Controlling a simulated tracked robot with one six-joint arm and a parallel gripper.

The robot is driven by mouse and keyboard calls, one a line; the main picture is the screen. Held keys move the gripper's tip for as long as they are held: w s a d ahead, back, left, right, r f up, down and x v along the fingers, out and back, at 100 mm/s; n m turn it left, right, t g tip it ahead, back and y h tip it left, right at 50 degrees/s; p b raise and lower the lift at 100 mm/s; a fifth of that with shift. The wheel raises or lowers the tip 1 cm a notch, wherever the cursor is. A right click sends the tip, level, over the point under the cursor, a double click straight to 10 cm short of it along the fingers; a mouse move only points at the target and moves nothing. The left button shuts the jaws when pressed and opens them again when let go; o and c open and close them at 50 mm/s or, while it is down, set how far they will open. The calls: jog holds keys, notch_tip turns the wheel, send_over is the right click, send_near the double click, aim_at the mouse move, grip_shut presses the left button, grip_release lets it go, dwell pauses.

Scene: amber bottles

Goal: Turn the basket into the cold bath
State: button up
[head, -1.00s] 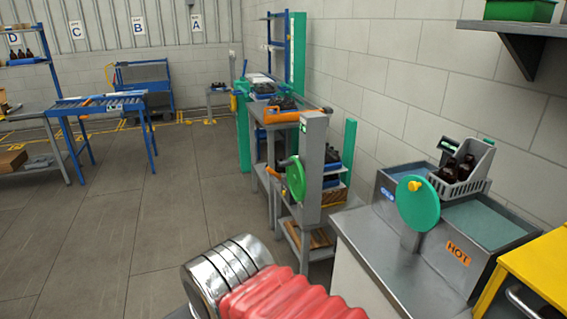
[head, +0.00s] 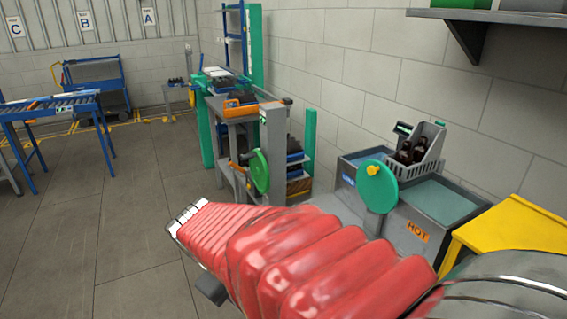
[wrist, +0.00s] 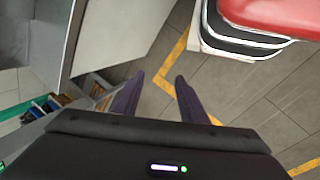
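The grey basket (head: 433,152) holds dark amber bottles (head: 408,152) in the head view. It sits at the back of the metal bath unit, over or beside the hot bath (head: 446,203), which has an orange HOT label. The bath with a small blue label (head: 349,180) is to the left, mostly hidden by a green wheel (head: 378,193) with a yellow knob (head: 374,170). My gripper (wrist: 157,95) shows in the wrist view, its two dark fingers apart with only floor between them. The head view does not show its fingers.
A yellow stand (head: 510,235) is at the right of the baths. A grey shelf (head: 480,16) juts from the wall above. Another green wheel (head: 259,171) stands on a post farther left. Open floor (head: 110,230) lies at the left.

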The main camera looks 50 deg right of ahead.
aim_at(370, 170)
jog(key=s+d+r+n+g+h, duration=0.1)
jog(key=s+d+n+g+h, duration=0.15)
jog(key=d, duration=0.75)
jog(key=s+d+r+n+g+h, duration=0.2)
jog(key=d+n+g+h, duration=0.2)
jog(key=d, duration=0.5)
jog(key=w+d+r+n+h, duration=0.4)
jog(key=d+r+n+h, duration=0.2)
jog(key=r, duration=0.5)
jog(key=shift+d, duration=0.85)
jog(key=shift+s+d+n+g, duration=0.1)
jog(key=shift+n+g, duration=0.15)
jog(key=x, duration=1.3)
jog(key=shift+s+d+r, duration=0.1)
jog(key=shift+d, duration=0.2)
jog(key=shift+c, duration=0.6)
grip_shut()
